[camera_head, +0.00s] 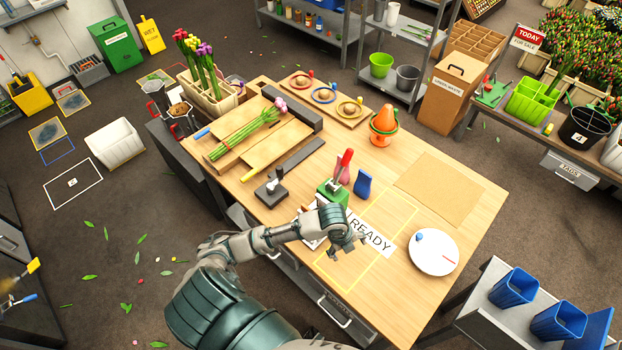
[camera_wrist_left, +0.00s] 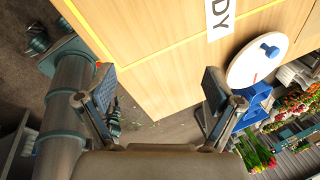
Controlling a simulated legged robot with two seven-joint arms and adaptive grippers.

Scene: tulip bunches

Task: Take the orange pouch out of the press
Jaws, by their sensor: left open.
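A small green press (camera_head: 332,192) with a raised red handle stands on the wooden table. I cannot make out an orange pouch in it; my left arm and the handle may hide part of it. My left gripper (camera_head: 347,248) is above the table in front of the press, near the READY label. Its fingers are apart and empty in the left wrist view (camera_wrist_left: 160,92). My right gripper is not in view.
A dark stand (camera_head: 271,191) is left of the press. A white round plate (camera_head: 433,252) with a blue knob is at the right, also in the left wrist view (camera_wrist_left: 257,62). A tan mat (camera_head: 440,189) lies bare. Flower boards (camera_head: 260,143) fill the back left.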

